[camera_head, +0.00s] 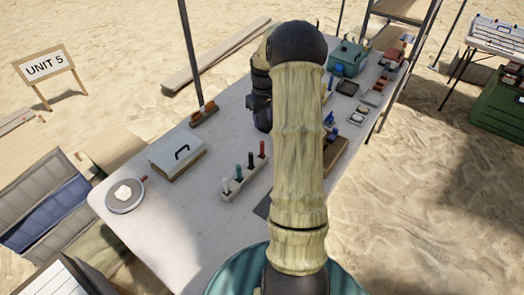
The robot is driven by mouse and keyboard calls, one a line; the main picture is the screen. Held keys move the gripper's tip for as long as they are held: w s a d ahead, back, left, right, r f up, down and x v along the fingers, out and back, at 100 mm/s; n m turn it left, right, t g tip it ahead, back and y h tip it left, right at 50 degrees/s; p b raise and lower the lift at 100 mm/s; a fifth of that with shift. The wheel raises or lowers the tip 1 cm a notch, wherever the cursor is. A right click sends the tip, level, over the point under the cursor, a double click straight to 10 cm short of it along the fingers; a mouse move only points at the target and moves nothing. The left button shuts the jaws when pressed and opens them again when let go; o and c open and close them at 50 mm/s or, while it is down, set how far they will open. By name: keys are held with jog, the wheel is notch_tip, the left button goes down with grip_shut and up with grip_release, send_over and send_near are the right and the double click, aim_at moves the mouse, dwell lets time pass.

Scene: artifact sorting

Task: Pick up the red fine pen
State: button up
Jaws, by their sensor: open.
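A pale rack (243,182) on the table holds a row of upright pens. The dark red pen (262,149) stands at its far right end, beside a dark pen (251,160), a green one (239,172) and a white-topped one (225,185). Whether the red pen is a fine one is too small to tell. My gripper (262,122) is a dark shape above the table, beyond the rack and apart from the pens. It is open, with nothing visible in it. My arm hides part of it and the table to its right.
A lidded box (177,155) and a round dish (125,195) stand on the table (185,225) left of the rack. A brown block with small items (204,115) lies behind. A green case (347,58) and small trays crowd the far right end. The near left tabletop is clear.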

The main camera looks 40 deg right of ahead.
jog(key=p, duration=0.2)
send_over(262, 153)
jog(key=f, duration=1)
jog(key=shift+w+d+f, duration=0.1)
jog(key=shift+d+f, duration=0.25)
jog(key=shift+f, duration=0.05)
jog(key=shift+w+f+p, duration=0.15)
jog(key=shift+f+p, duration=0.2)
jog(key=shift+f, duration=0.95)
jog(key=shift+w+f+p, duration=0.1)
jog(key=shift+f+p, duration=0.25)
jog(key=shift+f, duration=0.95)
jog(key=shift+a, duration=0.1)
jog(key=shift+c, duration=0.4)
grip_shut()
